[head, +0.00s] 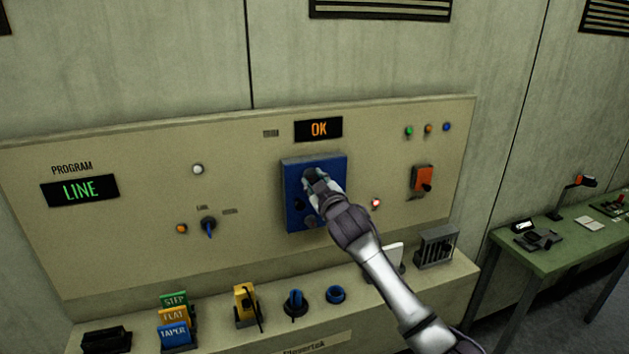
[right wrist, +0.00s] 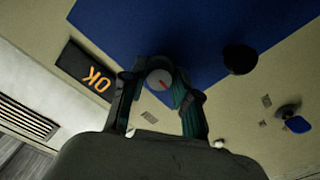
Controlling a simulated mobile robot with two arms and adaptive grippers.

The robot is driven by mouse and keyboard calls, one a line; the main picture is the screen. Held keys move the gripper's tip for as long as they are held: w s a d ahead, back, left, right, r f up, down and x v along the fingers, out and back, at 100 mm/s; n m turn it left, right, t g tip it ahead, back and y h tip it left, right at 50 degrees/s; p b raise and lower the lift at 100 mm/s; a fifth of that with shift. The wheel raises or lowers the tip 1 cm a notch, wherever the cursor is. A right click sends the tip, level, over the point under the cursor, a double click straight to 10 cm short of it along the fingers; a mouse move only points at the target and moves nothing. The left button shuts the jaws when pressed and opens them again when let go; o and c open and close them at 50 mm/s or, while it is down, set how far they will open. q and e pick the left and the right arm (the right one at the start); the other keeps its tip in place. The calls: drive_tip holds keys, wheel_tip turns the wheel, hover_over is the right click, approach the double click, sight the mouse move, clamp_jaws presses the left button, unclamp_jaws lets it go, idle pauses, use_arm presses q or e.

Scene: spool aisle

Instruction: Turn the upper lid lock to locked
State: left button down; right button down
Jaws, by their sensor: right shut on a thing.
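The blue lid (head: 335,166) is a square plate on the beige wall panel. My right gripper (head: 316,180) is at its upper part and covers much of it in the head view. In the right wrist view, my right gripper (right wrist: 158,76) is shut on the upper lid lock (right wrist: 159,81), a round grey knob with a red mark on its face. A dark round knob (right wrist: 240,58) shows lower on the lid (right wrist: 180,30), apart from the fingers. My left gripper is not in view.
An amber OK display (head: 318,129) is above the lid. A green LINE display (head: 80,190), a blue selector (head: 208,227) and an orange switch (head: 423,180) are on the panel. The ledge below holds a yellow holder (head: 246,304) and other items. A green table (head: 560,239) stands right.

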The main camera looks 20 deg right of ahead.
drive_tip(key=shift+n, duration=0.4)
drive_tip(key=c, duration=0.8)
unclamp_jaws()
drive_tip(key=shift+c, duration=0.2)
drive_tip(key=s, duration=1.2)
drive_tip(key=shift+d, duration=0.25)
